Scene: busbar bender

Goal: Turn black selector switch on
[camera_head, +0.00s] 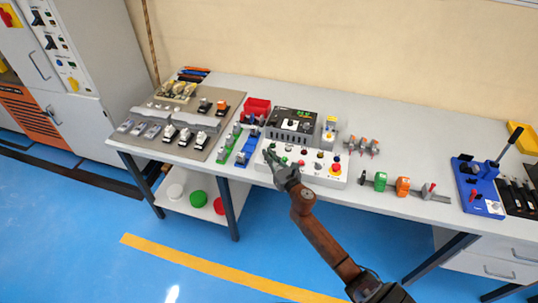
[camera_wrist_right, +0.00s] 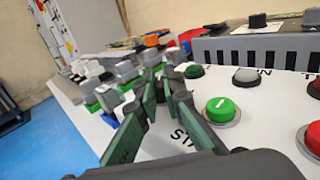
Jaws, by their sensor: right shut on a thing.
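The white control panel (camera_head: 320,181) lies along the front of the table, with several buttons and knobs on its top. My right gripper (camera_head: 269,154) is at the panel's left end, its fingers reaching down to the top face. In the right wrist view, the dark green finger pads (camera_wrist_right: 163,82) come close together at their tips. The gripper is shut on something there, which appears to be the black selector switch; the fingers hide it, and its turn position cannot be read. My left gripper is not in view.
A green button (camera_wrist_right: 221,109) and a grey knob (camera_wrist_right: 245,75) sit right of the fingers. A red emergency button (camera_head: 335,168) is at the panel's right. A black box (camera_head: 292,124) stands behind; blue and green parts (camera_head: 246,146) crowd the left.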

